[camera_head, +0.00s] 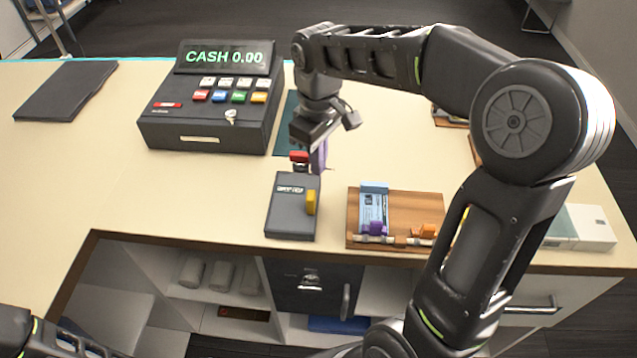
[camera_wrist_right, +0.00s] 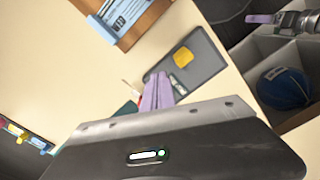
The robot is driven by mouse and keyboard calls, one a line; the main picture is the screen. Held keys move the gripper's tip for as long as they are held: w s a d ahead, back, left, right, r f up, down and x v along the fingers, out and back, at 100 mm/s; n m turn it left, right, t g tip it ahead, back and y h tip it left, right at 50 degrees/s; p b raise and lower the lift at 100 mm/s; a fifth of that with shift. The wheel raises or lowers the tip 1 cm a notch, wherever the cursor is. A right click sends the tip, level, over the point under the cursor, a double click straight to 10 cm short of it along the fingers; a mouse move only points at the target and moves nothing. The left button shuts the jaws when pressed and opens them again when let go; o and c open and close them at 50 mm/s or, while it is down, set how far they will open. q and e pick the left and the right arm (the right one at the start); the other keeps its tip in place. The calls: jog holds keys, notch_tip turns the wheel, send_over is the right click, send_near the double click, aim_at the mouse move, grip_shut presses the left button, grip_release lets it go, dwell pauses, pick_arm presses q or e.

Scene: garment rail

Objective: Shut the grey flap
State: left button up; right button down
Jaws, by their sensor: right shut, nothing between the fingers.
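A dark grey flat unit (camera_head: 285,208) with a yellow tab (camera_head: 310,202) and a small label lies on the counter; it looks like the grey flap. It also shows in the right wrist view (camera_wrist_right: 205,68). Its top looks roughly flat; I cannot tell whether it is fully down. My right gripper (camera_head: 318,158), with purple fingers, is shut and empty just beyond the unit's far edge, near a small red part (camera_head: 299,156). I cannot tell whether it touches. A purple-tipped device (camera_wrist_right: 262,18) at the wrist view's upper right may be my left gripper.
A cash register (camera_head: 210,132) stands to the left, and a wooden tray (camera_head: 407,207) with a card stands to the right. A dark panel (camera_head: 285,293) with latch and handle is under the counter edge.

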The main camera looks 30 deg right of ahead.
jog(key=shift+s+d+r+p, duration=0.1)
jog(key=shift+d+r+p, duration=0.05)
jog(key=shift+r+p, duration=0.9)
jog(key=shift+s+d+r+p, duration=0.1)
jog(key=shift+r+p, duration=0.5)
jog(key=shift+r, duration=0.8)
jog(key=shift+f, duration=0.1)
